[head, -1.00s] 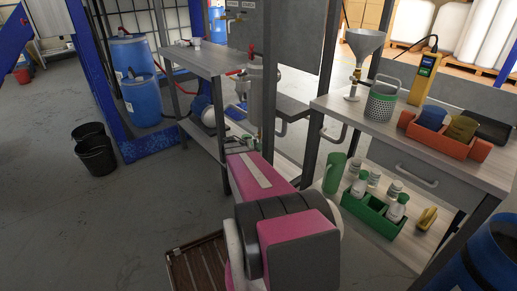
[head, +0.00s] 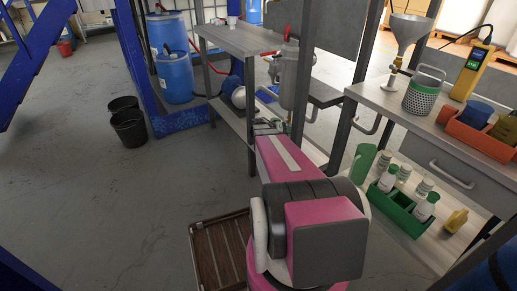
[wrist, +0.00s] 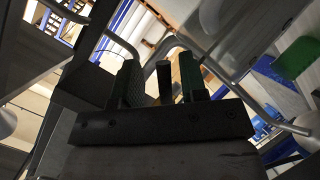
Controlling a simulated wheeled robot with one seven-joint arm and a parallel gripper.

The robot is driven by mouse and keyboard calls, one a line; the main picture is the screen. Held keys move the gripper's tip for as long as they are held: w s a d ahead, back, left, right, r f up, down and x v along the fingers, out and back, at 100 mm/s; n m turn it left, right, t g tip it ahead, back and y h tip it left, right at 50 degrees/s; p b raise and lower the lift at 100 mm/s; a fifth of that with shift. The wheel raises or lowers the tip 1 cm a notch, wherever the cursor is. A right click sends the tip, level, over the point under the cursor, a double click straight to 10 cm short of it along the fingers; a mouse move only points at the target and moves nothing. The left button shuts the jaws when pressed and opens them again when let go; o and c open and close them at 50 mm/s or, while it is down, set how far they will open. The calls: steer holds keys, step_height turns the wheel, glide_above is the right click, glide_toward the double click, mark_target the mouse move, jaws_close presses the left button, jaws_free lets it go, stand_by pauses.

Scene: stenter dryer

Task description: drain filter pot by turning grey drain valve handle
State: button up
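The grey filter pot (head: 297,78) hangs upright on the frame post between the two benches, with red fittings at its top. My pink arm reaches forward, and my gripper (head: 268,127) is just below and left of the pot's lower end. The drain valve handle cannot be clearly made out in the head view. In the wrist view my gripper (wrist: 160,88) is open, its two dark fingers apart. A short dark grey bar (wrist: 164,80) stands between them with a gap on each side. It may be the drain valve handle; I cannot tell.
A bench (head: 235,38) stands left of the pot. The right bench (head: 395,104) holds a funnel, a perforated can and a yellow meter. A green bottle crate (head: 402,209) is on its lower shelf. Black buckets (head: 129,127) and a slatted mat (head: 218,250) are on the floor.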

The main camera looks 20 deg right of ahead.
steer(key=r+n+g, duration=0.1)
steer(key=n, duration=0.1)
steer(key=s+r+n+g+h, duration=0.1)
steer(key=n, duration=0.1)
steer(key=r+n+g+h, duration=0.1)
steer(key=r+n, duration=0.1)
steer(key=shift+s+g, duration=0.15)
steer(key=shift+g, duration=0.15)
steer(key=v, duration=1)
steer(key=s+a+f+t+y, duration=0.1)
steer(key=s+a+f+y, duration=0.1)
steer(key=s+a+y, duration=0.4)
steer(key=s+a+f+n+t+y, duration=0.1)
steer(key=s+a+f+y, duration=0.1)
steer(key=s+a+y, duration=0.5)
steer(key=shift+s+a+f+t, duration=0.4)
steer(key=shift+s+a, duration=0.15)
steer(key=shift+a, duration=2.45)
